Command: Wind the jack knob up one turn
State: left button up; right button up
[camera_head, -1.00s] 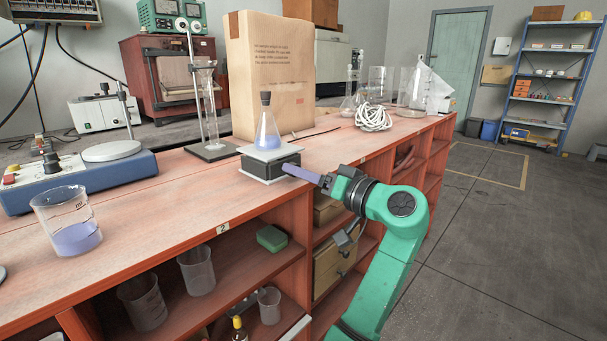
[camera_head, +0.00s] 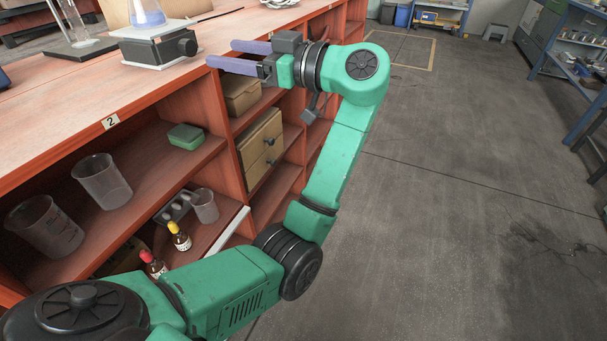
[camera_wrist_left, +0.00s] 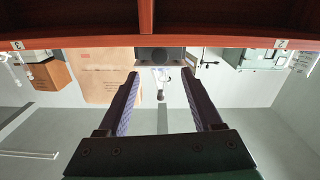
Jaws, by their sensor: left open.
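The lab jack (camera_head: 150,47) stands near the front edge of the bench, with a black body between light plates. Its round black knob (camera_head: 186,44) faces the bench edge. A flask (camera_head: 148,16) with blue liquid stands on its top plate, cut off by the frame. My left gripper (camera_head: 223,53) is open and empty, its two purple-grey fingers pointing at the knob with a small gap between. In the left wrist view, which is upside down, the dark jack front (camera_wrist_left: 175,54) lies beyond the spread fingertips (camera_wrist_left: 160,72). My right gripper is not in view.
The red-brown bench top (camera_head: 60,95) has its front edge below the fingers. The floor to the right (camera_head: 450,200) is clear.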

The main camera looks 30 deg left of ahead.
pick_arm(q)
jog(key=d, duration=0.7)
jog(key=w+a+f+m+t+h+p, duration=0.1)
jog(key=w+f+m+t+h+p, duration=0.2)
jog(key=w+f+m+t+p, duration=0.7)
notch_tip(320, 180, down, 24)
jog(key=w+m+g+h+p, duration=0.1)
jog(key=m+g+h+p, duration=0.2)
jog(key=m+h, duration=0.4)
jog(key=d+m+p, duration=0.1)
jog(key=m, duration=0.2)
jog(key=shift+w+p, duration=0.15)
jog(key=shift+p, duration=0.2)
